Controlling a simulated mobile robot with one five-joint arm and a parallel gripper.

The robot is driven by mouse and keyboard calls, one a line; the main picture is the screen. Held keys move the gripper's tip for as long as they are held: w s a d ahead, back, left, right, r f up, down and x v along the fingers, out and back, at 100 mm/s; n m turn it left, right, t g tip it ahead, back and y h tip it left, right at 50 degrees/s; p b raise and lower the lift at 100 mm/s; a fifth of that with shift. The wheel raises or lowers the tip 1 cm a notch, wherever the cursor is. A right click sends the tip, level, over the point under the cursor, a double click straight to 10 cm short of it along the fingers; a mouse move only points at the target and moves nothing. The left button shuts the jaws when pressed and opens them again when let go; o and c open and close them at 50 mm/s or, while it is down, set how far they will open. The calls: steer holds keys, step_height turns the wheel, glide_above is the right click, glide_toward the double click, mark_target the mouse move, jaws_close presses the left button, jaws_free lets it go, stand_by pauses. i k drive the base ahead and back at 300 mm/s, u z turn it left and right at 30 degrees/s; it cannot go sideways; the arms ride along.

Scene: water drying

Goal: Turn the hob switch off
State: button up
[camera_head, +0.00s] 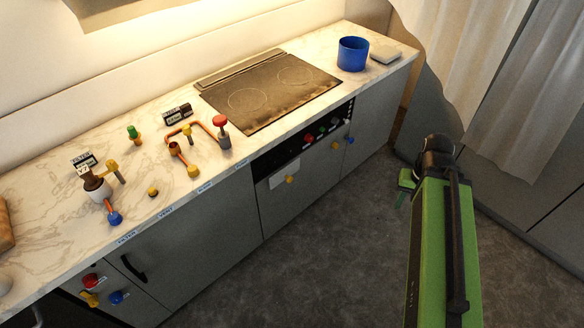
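The black hob (270,90) with two ring marks is set in the marble worktop. Below its front edge is a dark control panel (275,155) with red and green knobs (321,131) and small marks too small to read. Yellow knobs (290,179) and a blue knob (350,140) sit on the fronts below. Which one is the hob switch, and its position, I cannot tell. My green arm stands at the right, and my gripper (404,186) shows partly beside its dark joint, over the floor, well apart from the panel. Its fingers are too small to read.
A blue pot (353,54) and a pale flat block (385,54) stand right of the hob. Coloured valves, orange pipes (205,130) and a brown bottle (95,184) stand left of it. Grey floor (310,240) lies clear before the cabinets; curtains hang right.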

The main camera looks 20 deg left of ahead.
mark_target(308, 137)
steer(key=z, duration=0.1)
steer(key=k, duration=0.35)
steer(key=u, duration=1.5)
steer(key=i, duration=1.05)
steer(key=u, duration=0.15)
